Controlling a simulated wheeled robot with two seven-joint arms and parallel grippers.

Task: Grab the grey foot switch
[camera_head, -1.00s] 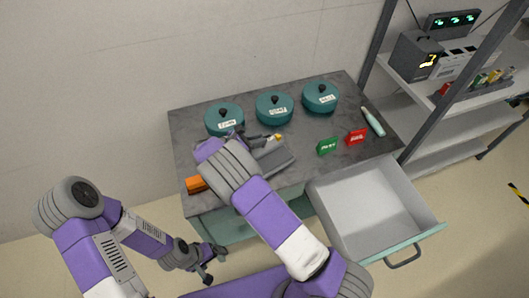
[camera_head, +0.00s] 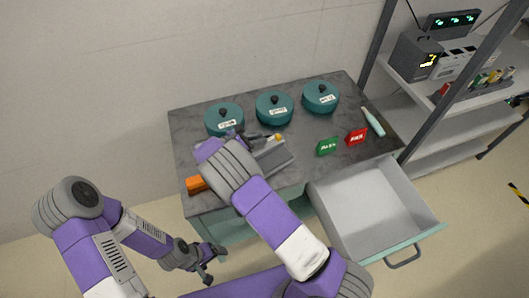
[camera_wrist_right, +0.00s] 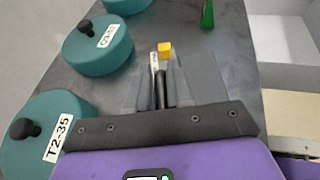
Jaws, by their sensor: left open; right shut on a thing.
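My right gripper (camera_head: 262,138) is over the left part of the tabletop, behind a flat grey thing (camera_head: 278,160). I cannot tell whether that is the foot switch. In the right wrist view the fingers (camera_wrist_right: 160,88) are shut on a small piece with a white label (camera_wrist_right: 154,62) and a yellow end (camera_wrist_right: 165,48). The flat grey thing (camera_wrist_right: 203,75) shows behind and beside the fingers there. The wrist hides part of it. My left gripper (camera_head: 208,265) is open and empty, low in front of the cart.
Several teal lidded pots, such as the middle one (camera_head: 275,107), line the back. A green sign (camera_head: 328,147), a red sign (camera_head: 357,137) and a bottle (camera_head: 373,122) stand right. An orange block (camera_head: 196,184) is at the left front. An open empty drawer (camera_head: 372,210) juts out.

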